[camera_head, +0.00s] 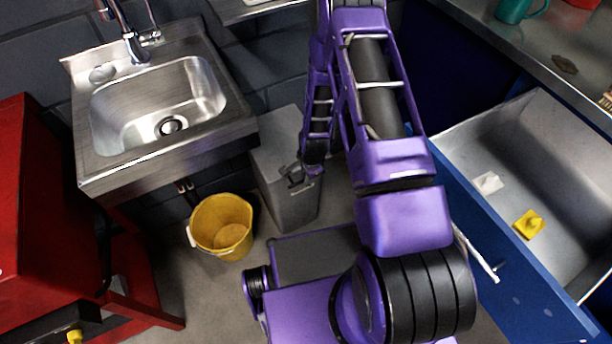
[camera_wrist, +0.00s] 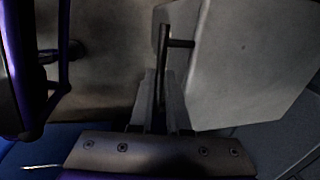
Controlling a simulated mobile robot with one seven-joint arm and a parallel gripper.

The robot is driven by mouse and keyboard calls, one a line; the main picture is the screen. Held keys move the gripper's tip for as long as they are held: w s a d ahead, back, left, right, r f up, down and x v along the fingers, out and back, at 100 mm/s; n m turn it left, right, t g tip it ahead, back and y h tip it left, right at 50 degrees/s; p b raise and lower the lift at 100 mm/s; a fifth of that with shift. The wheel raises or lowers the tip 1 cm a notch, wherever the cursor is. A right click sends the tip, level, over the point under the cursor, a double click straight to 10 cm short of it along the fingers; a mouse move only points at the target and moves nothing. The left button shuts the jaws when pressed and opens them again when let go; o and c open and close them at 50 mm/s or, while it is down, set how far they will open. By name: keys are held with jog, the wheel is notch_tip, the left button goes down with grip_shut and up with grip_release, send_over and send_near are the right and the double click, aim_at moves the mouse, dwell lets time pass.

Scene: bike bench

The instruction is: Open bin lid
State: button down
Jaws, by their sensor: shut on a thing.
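The grey bin (camera_head: 288,205) stands on the floor below and right of the sink. Its lid (camera_head: 274,138) looks flat on top and shut, though my arm hides part of it. My gripper (camera_head: 298,178) is at the bin's upper front edge. In the wrist view, my gripper (camera_wrist: 160,100) is shut on a dark bar handle (camera_wrist: 163,50) that stands off a pale grey panel of the bin (camera_wrist: 245,60). The handle's lower end is between the fingers.
A yellow bucket (camera_head: 221,228) stands just left of the bin. A steel sink (camera_head: 160,105) is above it, and a red cabinet (camera_head: 35,200) is at the left. An open blue drawer (camera_head: 530,280) juts out at the right, holding a few small items.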

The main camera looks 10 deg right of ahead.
jog(key=shift+r+p, duration=0.35)
jog(key=shift+r, duration=0.3)
jog(key=w+a+r+p, duration=0.1)
jog(key=w+r+p, duration=0.1)
jog(key=r, duration=0.4)
jog(key=w+r+g+p, duration=0.1)
jog(key=w+r+p, duration=0.1)
jog(key=w+r, duration=0.2)
jog(key=w+a+r+p, duration=0.1)
jog(key=w+r+p, duration=0.1)
jog(key=r, duration=0.6)
jog(key=shift+w+a+r+p, duration=0.3)
jog(key=shift+w+a+p, duration=0.05)
jog(key=shift+w, duration=0.25)
jog(key=c, duration=1)
grip_release()
jog(key=shift+f, duration=0.15)
jog(key=shift+o, duration=0.6)
jog(key=shift+d, duration=0.1)
